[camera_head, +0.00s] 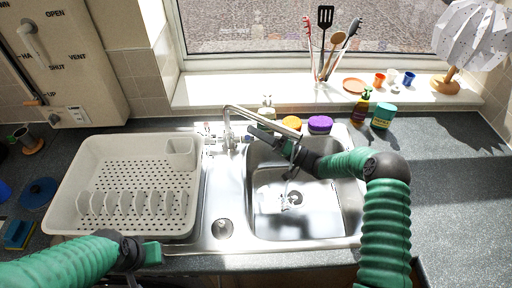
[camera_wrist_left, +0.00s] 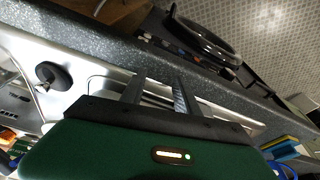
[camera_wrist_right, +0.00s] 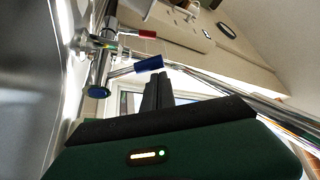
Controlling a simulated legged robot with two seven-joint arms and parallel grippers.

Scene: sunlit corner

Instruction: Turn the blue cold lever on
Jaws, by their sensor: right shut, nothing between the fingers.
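The metal tap (camera_head: 228,125) stands behind the sink, between the basin and the drying rack. In the right wrist view, the blue cold lever (camera_wrist_right: 148,65) sticks out sideways from the tap body, and a red lever (camera_wrist_right: 140,33) shows beyond it. My right gripper (camera_wrist_right: 157,76) is shut and empty, with its fingertips just beside the blue lever's outer end; I cannot tell whether they touch. In the head view my right gripper (camera_head: 253,129) reaches over the basin beside the tap. My left gripper (camera_wrist_left: 157,88) is open and empty near the counter's front edge.
A white drying rack (camera_head: 65,190) fills the left of the sink. The spout (camera_head: 262,121) arches over the basin (camera_head: 300,222), close to my right gripper. Bottles, an orange item (camera_head: 291,123) and a purple item (camera_head: 320,122) stand behind the basin. The right counter (camera_head: 455,190) is clear.

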